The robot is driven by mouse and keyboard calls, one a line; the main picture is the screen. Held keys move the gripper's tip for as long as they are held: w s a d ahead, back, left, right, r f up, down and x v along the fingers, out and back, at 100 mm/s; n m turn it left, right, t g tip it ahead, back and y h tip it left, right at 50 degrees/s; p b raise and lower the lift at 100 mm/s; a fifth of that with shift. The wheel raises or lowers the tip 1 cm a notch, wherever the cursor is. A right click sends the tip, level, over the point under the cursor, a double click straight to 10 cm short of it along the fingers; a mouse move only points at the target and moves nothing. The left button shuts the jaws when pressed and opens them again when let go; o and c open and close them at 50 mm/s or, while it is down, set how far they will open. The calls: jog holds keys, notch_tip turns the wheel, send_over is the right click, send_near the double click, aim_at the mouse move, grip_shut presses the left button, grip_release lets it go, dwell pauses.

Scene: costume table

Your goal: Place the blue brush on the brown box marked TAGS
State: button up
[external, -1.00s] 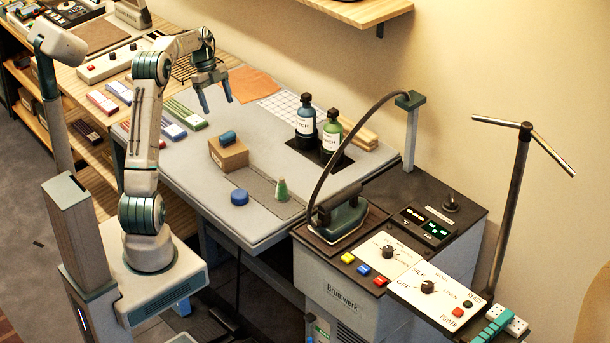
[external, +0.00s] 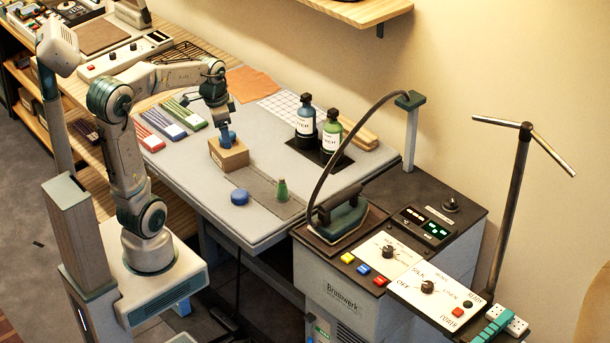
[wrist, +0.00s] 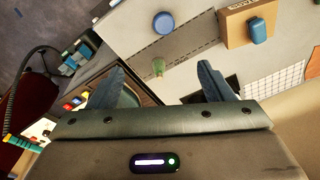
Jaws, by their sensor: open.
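A small rounded blue item (external: 229,137), which I take to be the blue brush, lies on top of the brown box (external: 232,159); no bristles can be made out. In the wrist view the blue brush (wrist: 257,29) rests on the box (wrist: 236,26), whose side carries dark lettering too small to read. My gripper (external: 224,122) points down by the box, and its fingers partly overlap the brush in the external view. In the wrist view my gripper (wrist: 161,70) is open with nothing between its fingers; brush and box appear beyond the right fingertip. Contact cannot be told.
A round blue disc (external: 239,197) and a small green item (external: 282,190) lie on the grey table in front of the box. Two labelled bottles (external: 306,125) (external: 331,138) stand to the right. An iron (external: 340,215) sits on the machine at front right.

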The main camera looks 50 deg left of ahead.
jog(key=s+d+f+n+t, duration=0.1)
jog(key=s+d+f+n, duration=0.2)
jog(key=s, duration=0.6)
jog(key=d+n, duration=0.1)
jog(key=n, duration=0.1)
jog(key=shift+s+d+n+t, duration=0.2)
jog(key=shift+n+t, duration=0.1)
jog(key=shift+t, duration=0.1)
jog(key=shift+f, duration=0.1)
